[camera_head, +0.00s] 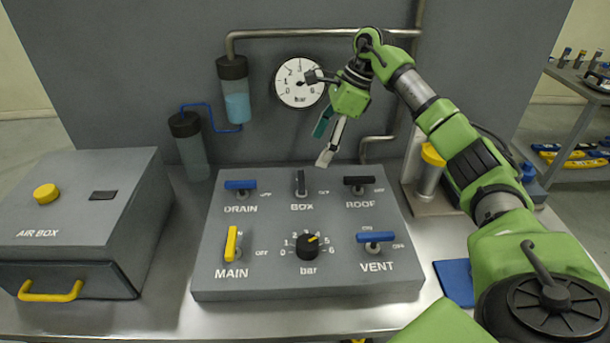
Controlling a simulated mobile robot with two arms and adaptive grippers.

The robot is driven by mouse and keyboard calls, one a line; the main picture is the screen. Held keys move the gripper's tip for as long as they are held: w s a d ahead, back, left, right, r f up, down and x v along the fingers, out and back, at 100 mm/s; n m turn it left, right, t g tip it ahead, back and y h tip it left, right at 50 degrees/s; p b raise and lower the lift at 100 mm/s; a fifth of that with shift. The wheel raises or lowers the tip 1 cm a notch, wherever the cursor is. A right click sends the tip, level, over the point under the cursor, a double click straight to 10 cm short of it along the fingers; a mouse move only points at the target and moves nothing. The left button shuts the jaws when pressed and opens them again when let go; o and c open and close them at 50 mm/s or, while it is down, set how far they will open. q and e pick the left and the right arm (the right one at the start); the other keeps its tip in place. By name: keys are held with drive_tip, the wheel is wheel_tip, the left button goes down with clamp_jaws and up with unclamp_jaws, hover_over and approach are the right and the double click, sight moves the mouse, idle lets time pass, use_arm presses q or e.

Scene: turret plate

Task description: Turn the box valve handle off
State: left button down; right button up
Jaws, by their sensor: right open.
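The grey turret panel (330,275) stands on the metal table. The box valve handle (301,183) is a small dark lever in the middle of its back row, above the "BOX" label. It stands lengthwise, pointing toward the back wall, not sideways toward its "OFF" mark. My right gripper (323,142) is open and empty, above and slightly right of the handle, apart from it. Its fingertips point down and to the left. My left gripper is not in view.
The blue drain handle (240,184) and black roof handle (360,180) flank the box handle, both sideways. In front are the yellow main handle (231,243), a black bar knob (307,246) and the blue vent handle (376,237). A pressure gauge (293,88) hangs behind.

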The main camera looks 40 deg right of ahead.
sight(303, 180)
drive_tip(key=p+x, duration=0.2)
drive_tip(key=x, duration=0.7)
drive_tip(key=shift+f, duration=0.2)
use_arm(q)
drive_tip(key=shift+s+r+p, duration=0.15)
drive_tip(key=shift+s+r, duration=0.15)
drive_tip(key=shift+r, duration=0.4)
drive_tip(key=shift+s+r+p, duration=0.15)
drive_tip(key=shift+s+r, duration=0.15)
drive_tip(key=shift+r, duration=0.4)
use_arm(e)
drive_tip(key=shift+w+a+f, duration=0.15)
drive_tip(key=shift+w+f, duration=0.05)
drive_tip(key=shift+f, duration=0.35)
drive_tip(key=c, duration=1.1)
